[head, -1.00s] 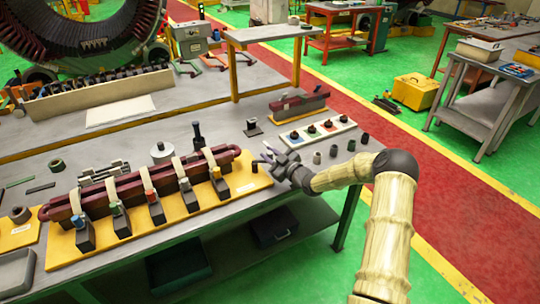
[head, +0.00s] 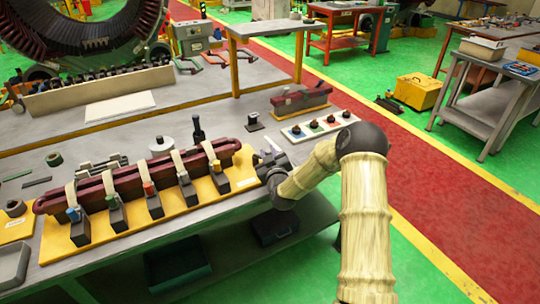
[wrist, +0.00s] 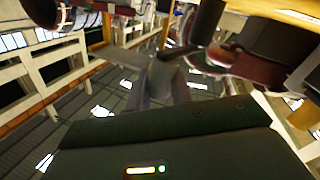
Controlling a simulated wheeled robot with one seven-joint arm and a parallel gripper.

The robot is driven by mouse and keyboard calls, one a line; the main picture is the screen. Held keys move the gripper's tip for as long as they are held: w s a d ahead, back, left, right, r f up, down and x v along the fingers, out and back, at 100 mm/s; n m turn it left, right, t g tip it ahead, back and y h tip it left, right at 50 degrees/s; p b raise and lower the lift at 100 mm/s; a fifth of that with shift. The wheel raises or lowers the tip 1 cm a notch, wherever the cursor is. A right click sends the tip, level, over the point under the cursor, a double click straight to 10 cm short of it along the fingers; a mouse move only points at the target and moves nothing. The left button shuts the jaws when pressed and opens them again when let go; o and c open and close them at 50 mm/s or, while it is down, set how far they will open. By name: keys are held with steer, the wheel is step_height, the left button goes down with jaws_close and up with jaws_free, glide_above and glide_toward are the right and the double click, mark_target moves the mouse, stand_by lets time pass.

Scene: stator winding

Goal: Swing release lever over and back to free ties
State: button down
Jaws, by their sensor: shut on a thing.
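A long dark red coil (head: 123,184) lies in a row of dark clamps on a yellow board (head: 243,163), with pale ties (head: 168,166) around it. My gripper (head: 266,156) is low at the board's right end, beyond the last clamp. In the wrist view my gripper (wrist: 158,84) is shut on a grey and dark piece, apparently the release lever (wrist: 168,56). Its lower part is hidden by the fingers, and the head view does not show it clearly.
A strip of coloured knobs (head: 318,126) and a second red coil piece (head: 300,98) lie behind my gripper. A dark upright post (head: 198,130) and a white spool (head: 161,146) stand behind the coil. The bench's front edge is close to my arm.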

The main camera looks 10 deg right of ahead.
steer(key=m+h, duration=0.1)
steer(key=h, duration=0.1)
steer(key=a+m+h+b, duration=0.1)
steer(key=s+m+h, duration=0.1)
steer(key=h, duration=0.1)
steer(key=shift+a+m+g+h+b, duration=0.3)
steer(key=shift+a+b, duration=0.05)
steer(key=shift+a, duration=0.05)
steer(key=shift+s+a+m+g+h, duration=0.15)
steer(key=shift+m+g+h, duration=0.3)
steer(key=shift+h, duration=0.35)
steer(key=shift+s+a+m+g+h, duration=0.15)
steer(key=shift+m+g+h, duration=0.1)
steer(key=shift+m+h, duration=0.45)
steer(key=shift+w+b, duration=0.1)
steer(key=shift+b, duration=0.2)
steer(key=c, duration=1.3)
jaws_free()
steer(key=shift+a, duration=0.1)
steer(key=b+v, duration=0.2)
steer(key=v, duration=1.5)
steer(key=shift+a, duration=0.25)
